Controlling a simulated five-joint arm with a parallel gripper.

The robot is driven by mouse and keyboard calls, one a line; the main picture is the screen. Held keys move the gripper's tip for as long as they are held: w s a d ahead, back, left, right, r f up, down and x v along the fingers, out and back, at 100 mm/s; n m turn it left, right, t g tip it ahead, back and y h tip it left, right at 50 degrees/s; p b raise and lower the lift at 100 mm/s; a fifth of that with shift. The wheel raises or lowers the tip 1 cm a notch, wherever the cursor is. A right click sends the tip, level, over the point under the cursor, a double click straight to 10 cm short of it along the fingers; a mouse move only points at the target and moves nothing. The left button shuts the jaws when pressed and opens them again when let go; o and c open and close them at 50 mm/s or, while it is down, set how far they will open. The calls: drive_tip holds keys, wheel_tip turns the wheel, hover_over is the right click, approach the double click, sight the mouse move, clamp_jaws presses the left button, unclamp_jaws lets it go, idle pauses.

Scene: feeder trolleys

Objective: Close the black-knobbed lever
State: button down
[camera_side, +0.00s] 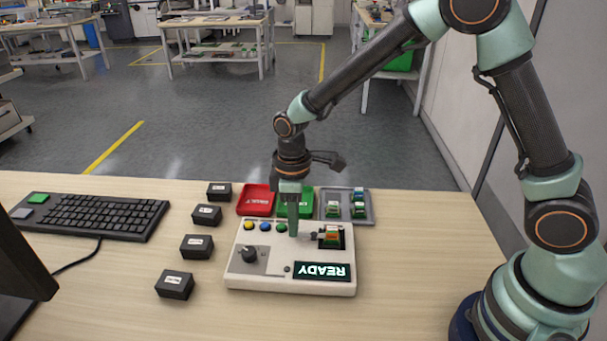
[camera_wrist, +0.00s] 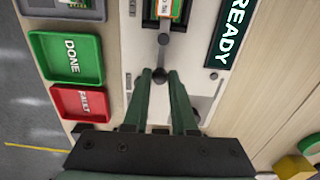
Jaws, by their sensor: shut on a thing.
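The lever's dark round knob (camera_wrist: 158,75) shows between my fingertips in the wrist view. Its short grey arm (camera_wrist: 164,45) runs up toward a socket holding a small green board (camera_wrist: 168,8). In the side view, the lever is partly hidden beside my gripper (camera_side: 293,233); the green board (camera_side: 331,237) sits just right of it. My gripper points down over the light tester box (camera_side: 240,277), its green fingers shut on the knob.
The tester has a READY display (camera_side: 322,271), a dark dial (camera_side: 249,254) and coloured buttons. Behind stand a red FAULT tray (camera_side: 257,199), a green DONE tray (camera_wrist: 72,58) and a grey tray (camera_side: 369,214) with boards. Several black boxes (camera_side: 196,246) stand left.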

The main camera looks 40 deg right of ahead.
drive_tip(key=shift+r, duration=0.1)
drive_tip(key=c, duration=0.7)
unclamp_jaws()
wheel_tip(320, 180, up, 12)
